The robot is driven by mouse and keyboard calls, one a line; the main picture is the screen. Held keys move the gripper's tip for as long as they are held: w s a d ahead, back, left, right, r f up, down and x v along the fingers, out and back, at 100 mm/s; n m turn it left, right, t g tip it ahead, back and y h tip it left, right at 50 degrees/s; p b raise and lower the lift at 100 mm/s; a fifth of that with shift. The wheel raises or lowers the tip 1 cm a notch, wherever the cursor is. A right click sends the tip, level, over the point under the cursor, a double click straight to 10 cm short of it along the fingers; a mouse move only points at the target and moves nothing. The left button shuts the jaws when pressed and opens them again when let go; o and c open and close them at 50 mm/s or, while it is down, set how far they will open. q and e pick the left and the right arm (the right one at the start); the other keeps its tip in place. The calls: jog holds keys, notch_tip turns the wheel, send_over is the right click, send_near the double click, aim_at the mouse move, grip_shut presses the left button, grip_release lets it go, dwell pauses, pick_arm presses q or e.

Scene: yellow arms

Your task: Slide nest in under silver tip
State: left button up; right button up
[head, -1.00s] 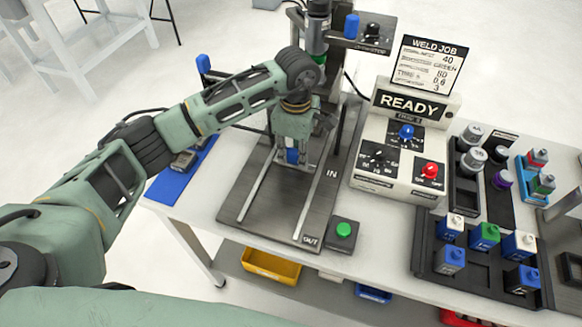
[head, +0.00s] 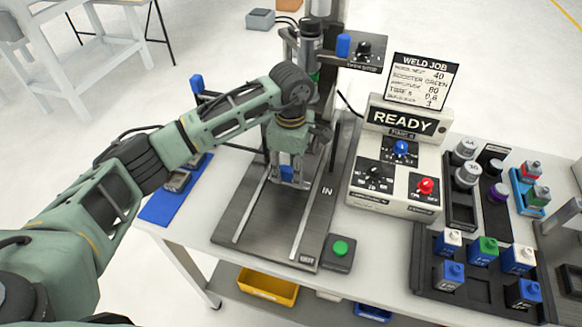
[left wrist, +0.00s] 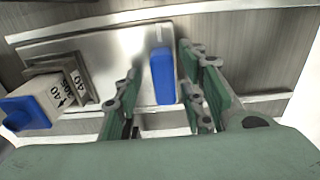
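The nest is a flat silver plate (left wrist: 120,62) with an upright blue handle (left wrist: 162,76), set between the rails of the press base. A pale block with a blue end (left wrist: 45,105), marked 40, sits at the plate's left end in the left wrist view. My left gripper (left wrist: 165,105) is open, its green fingers on either side of the handle, with a visible gap on the left. In the head view my left gripper (head: 287,180) is low over the rails and covers most of the nest. The silver tip is hidden behind my arm. My right gripper is not in view.
The rail base (head: 262,232) is marked IN farther back and OUT at its front. A green button box (head: 338,262) stands at its front right. The READY control box (head: 395,165) and a tray of blocks (head: 478,285) stand to the right. A blue mat (head: 160,208) lies left.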

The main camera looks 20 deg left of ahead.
pick_arm(q)
notch_tip(320, 180, up, 12)
jog(key=shift+f, duration=0.15)
jog(key=shift+f, duration=0.1)
dwell(0.6)
